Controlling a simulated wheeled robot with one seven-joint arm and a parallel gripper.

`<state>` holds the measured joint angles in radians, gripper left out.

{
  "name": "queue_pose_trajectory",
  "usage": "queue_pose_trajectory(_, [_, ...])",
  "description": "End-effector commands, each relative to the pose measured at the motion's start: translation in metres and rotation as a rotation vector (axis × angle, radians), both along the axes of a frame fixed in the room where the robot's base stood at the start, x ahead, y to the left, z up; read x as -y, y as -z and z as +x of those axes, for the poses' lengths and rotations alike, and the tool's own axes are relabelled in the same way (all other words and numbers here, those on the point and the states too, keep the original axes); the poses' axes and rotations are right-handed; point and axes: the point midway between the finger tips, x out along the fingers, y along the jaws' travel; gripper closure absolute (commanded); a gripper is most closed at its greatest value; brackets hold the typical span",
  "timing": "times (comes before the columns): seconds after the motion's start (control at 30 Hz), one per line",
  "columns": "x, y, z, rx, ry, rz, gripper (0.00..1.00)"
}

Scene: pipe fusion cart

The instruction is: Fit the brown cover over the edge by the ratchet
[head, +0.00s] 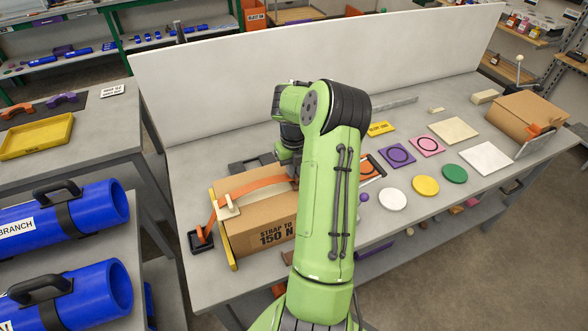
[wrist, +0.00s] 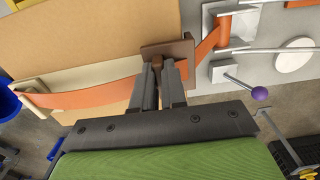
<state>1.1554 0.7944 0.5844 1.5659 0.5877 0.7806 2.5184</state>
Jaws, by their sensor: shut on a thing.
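My gripper (wrist: 160,88) is shut on the brown cover (wrist: 178,50) in the wrist view. The cover is at the carton's edge on the ratchet side, by the orange strap (wrist: 75,98). I cannot tell whether it rests on the edge or hangs just above it. The strap crosses the carton (head: 262,236) and comes out beyond the cover towards the ratchet (wrist: 235,28). A lever with a purple knob (wrist: 260,93) sticks out there. In the head view my arm hides the cover and the fingertips.
A cream cover (head: 229,207) sits under the strap at the carton's left edge. Coloured discs and square plates, such as the yellow disc (head: 426,186), lie to the right on the bench (head: 215,288). A white panel (head: 300,68) stands behind. Another carton (head: 527,113) is far right.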

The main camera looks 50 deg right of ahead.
Motion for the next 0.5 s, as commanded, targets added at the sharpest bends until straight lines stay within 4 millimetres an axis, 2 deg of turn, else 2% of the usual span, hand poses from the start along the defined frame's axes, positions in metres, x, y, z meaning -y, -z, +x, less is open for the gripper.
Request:
queue_pose_trajectory(0.07, [0.0001,0.0044,0.0002,0.001,0.0,-0.001,1.0])
queue_pose_trajectory(0.47, [0.0,0.0022,0.0002,0.001,0.0,-0.001,1.0])
queue_pose_trajectory(0.5, [0.0,0.0022,0.0002,0.001,0.0,-0.001,0.87])
